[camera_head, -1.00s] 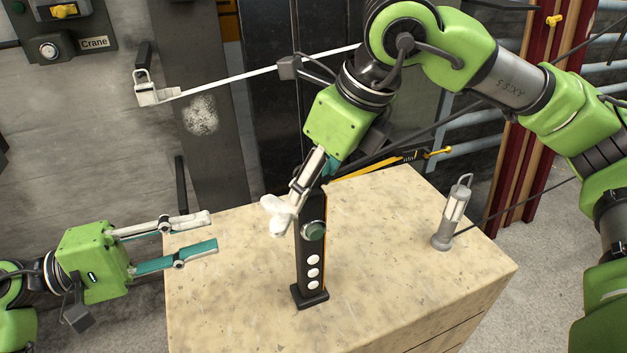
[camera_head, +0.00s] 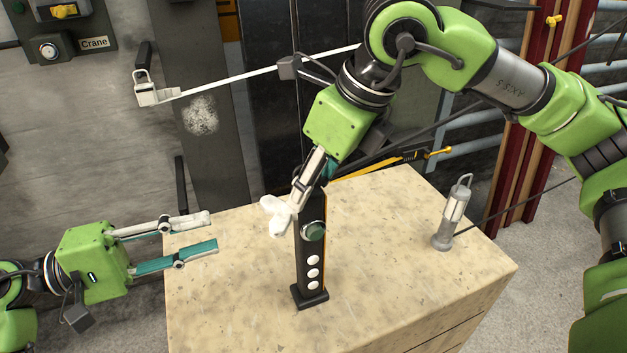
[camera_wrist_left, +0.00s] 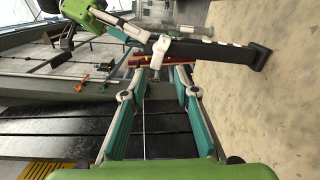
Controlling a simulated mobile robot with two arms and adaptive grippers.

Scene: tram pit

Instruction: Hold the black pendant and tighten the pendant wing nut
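The black pendant (camera_head: 308,262) stands upright on the stone-topped block (camera_head: 400,290), with a round green button and several white buttons on its face. The white wing nut (camera_head: 275,214) is at the pendant's upper end. My right gripper (camera_head: 300,195) is at the pendant's top, beside the wing nut; its fingertips are partly hidden, so its hold is unclear. My left gripper (camera_head: 214,230) is open and empty, left of the pendant and apart from it. The left wrist view shows the pendant (camera_wrist_left: 215,50) and the wing nut (camera_wrist_left: 159,48) beyond the open left fingers (camera_wrist_left: 157,80).
A grey hand lamp (camera_head: 450,215) stands at the block's right side. A white lever (camera_head: 155,93) with a strap is on the back wall, near the Crane panel (camera_head: 75,30). The block's front surface is clear.

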